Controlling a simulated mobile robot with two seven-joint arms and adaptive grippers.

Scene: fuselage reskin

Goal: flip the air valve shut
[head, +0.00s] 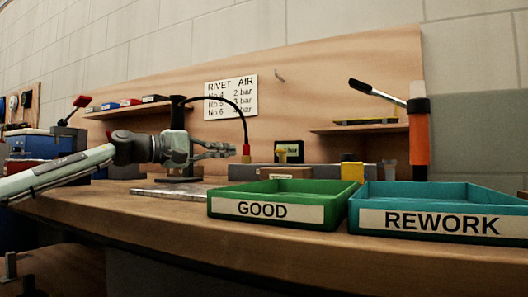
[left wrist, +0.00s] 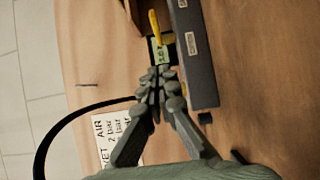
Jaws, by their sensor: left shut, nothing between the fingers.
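The air valve shows in the left wrist view as a yellow lever (left wrist: 155,27), just beyond my fingertips, beside a small green-lit display (left wrist: 163,50). In the head view, a small yellow part (head: 282,157) shows in front of the dark display (head: 296,150). My left gripper (head: 233,150) reaches in from the left above the bench, fingers pointing right, short of the display. In the left wrist view its fingers (left wrist: 157,75) are together with nothing between them. The fingertips overlap the display's lower edge; contact is unclear. My right gripper is out of view.
A long grey block (left wrist: 205,65) runs beside the valve. A green GOOD tray (head: 325,217) and a teal REWORK tray (head: 352,218) stand at the bench front. A black hose (head: 226,103) arches over my left gripper. An orange tool (head: 419,140) stands at right.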

